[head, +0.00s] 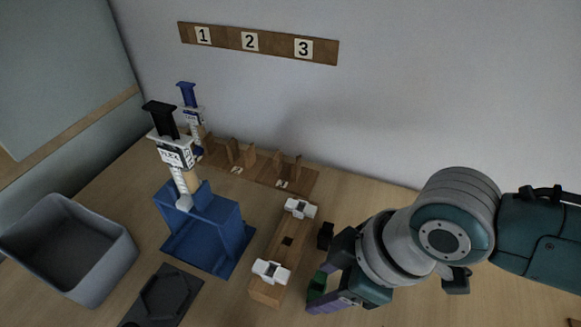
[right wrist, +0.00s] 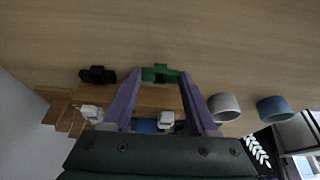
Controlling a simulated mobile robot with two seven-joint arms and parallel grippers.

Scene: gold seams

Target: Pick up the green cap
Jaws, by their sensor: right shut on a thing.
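The green cap (right wrist: 160,74) is a small block-like piece between the tips of my right gripper's purple fingers in the right wrist view. In the head view the green cap (head: 316,285) shows only in part, behind the fingers. My right gripper (head: 326,290) is shut on it, low by the table to the right of the wooden block; the right gripper also shows in the right wrist view (right wrist: 160,80). I cannot tell whether the cap touches the table. My left gripper is not in view.
A black cap (head: 325,235) lies near my right gripper. The wooden block (head: 265,289) with white clamps stands left of it. Further left are a blue stand (head: 222,240) holding a syringe-like tool and a grey bin (head: 125,252). The right wrist view shows grey (right wrist: 224,107) and blue (right wrist: 274,109) round pieces.

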